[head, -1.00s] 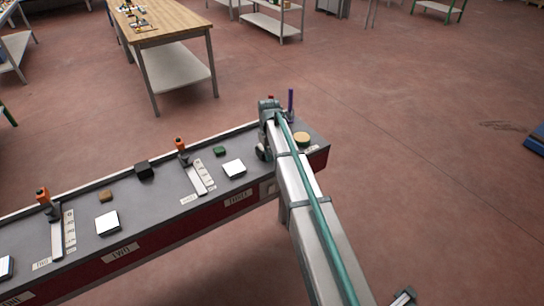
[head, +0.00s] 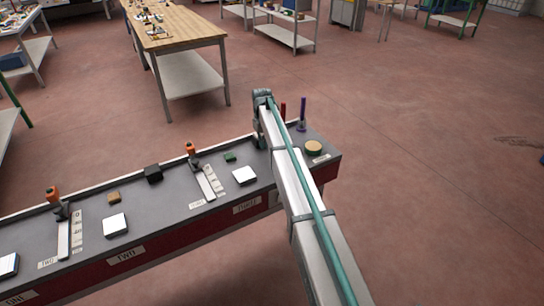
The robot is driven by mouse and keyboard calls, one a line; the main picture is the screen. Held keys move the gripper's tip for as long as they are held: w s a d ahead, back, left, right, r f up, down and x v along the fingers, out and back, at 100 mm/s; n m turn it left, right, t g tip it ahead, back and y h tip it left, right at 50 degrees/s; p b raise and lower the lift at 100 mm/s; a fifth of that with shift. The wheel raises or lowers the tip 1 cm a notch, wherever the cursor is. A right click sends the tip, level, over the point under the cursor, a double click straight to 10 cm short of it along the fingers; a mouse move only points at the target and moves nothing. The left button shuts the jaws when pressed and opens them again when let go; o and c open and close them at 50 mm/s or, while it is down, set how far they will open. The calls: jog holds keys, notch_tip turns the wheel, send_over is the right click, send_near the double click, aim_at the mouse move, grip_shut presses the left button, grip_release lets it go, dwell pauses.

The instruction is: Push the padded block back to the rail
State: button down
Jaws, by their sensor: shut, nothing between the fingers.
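A black block (head: 153,174) sits at the back of the grey bench top, close to the pale back rail (head: 100,188). I cannot tell whether it touches the rail. I cannot be sure which block is the padded one; a small brown block (head: 113,197) and a small green block (head: 230,157) also lie on the bench. My arm reaches over the right part of the bench and bends down at its far end. My gripper's fingers are hidden behind the arm.
Orange-topped clamps (head: 191,149) (head: 53,194) with flat bars and white pads (head: 245,175) (head: 115,225) stand along the bench. A round tan-topped piece (head: 313,147), a purple post (head: 303,112) and a red post (head: 283,110) are at the right end.

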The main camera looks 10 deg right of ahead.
jog(key=shift+w+a, duration=0.2)
jog(key=shift+w, duration=0.35)
jog(key=shift+w+a, duration=0.2)
jog(key=shift+w, duration=0.3)
jog(key=shift+s, duration=0.1)
